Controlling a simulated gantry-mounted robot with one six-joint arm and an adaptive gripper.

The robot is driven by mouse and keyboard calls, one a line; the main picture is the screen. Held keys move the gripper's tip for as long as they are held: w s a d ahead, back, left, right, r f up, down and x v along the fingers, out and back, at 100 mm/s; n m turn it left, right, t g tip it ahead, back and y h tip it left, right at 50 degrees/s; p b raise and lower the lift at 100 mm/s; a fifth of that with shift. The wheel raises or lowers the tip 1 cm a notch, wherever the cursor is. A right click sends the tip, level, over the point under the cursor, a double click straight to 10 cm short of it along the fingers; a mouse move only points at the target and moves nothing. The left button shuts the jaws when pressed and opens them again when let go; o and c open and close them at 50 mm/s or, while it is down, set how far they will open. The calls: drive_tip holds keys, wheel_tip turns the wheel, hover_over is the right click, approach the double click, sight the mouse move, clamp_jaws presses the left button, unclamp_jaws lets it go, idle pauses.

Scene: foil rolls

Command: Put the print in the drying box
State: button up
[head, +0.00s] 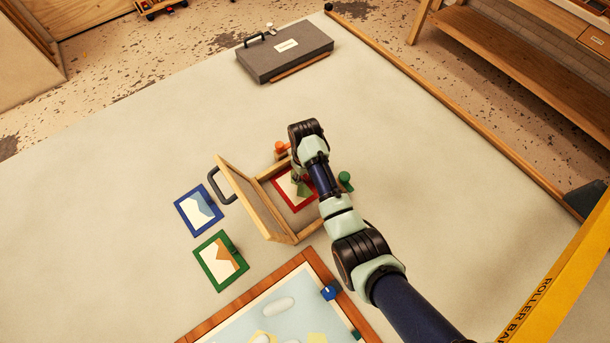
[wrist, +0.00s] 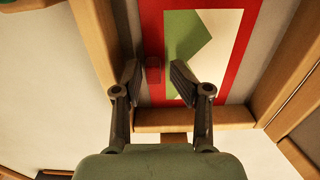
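A red-bordered print (head: 283,184) with a cream and green picture lies inside the wooden drying box (head: 309,231), partly hidden by my arm. In the wrist view the red-bordered print (wrist: 244,60) fills the upper middle, with a small red tab (wrist: 153,74) on its edge. The box lid (head: 249,197) stands open, tilted to the left. My gripper (wrist: 156,72) is over the box, its two fingers apart on either side of the red tab. I see nothing clamped between them. In the head view the fingers are mostly hidden behind the arm.
A blue-bordered print (head: 198,210) and a green-bordered print (head: 220,260) lie left of the box. An orange knob (head: 282,147) and a green knob (head: 345,181) are beside it. A wood-framed tray (head: 290,270) is in front. A grey case (head: 285,53) lies at the back.

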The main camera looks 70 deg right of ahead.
sight(305, 181)
wheel_tip(305, 181, up, 12)
drive_tip(key=p, duration=0.2)
drive_tip(key=shift+f+p, duration=0.2)
drive_tip(key=shift+p, duration=0.15)
drive_tip(key=shift+w+r, duration=0.1)
